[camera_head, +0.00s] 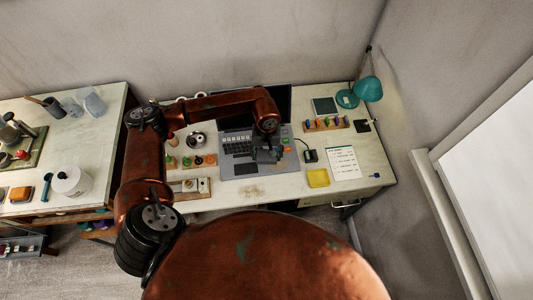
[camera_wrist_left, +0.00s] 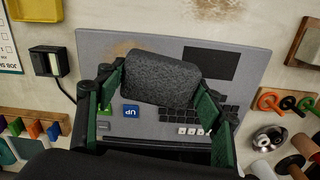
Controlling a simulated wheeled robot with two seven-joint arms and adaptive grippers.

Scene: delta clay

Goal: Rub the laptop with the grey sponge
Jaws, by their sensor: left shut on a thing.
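The open grey laptop (camera_head: 244,169) stands on the desk, with its keyboard facing up and its dark screen at the back. It also shows in the left wrist view (camera_wrist_left: 253,62), upside down. My left gripper (camera_head: 267,154) is over the right part of the laptop base. In the left wrist view its green fingers are shut on the dark grey sponge (camera_wrist_left: 162,80), one on each side. The sponge covers part of the keyboard side. I cannot tell whether it touches the laptop. My right gripper is not in view.
A black charger box (camera_head: 310,156), a yellow tray (camera_head: 318,178) and a paper sheet (camera_head: 343,163) lie right of the laptop. A teal lamp (camera_head: 368,89) stands at the back right. The desk front is mostly clear.

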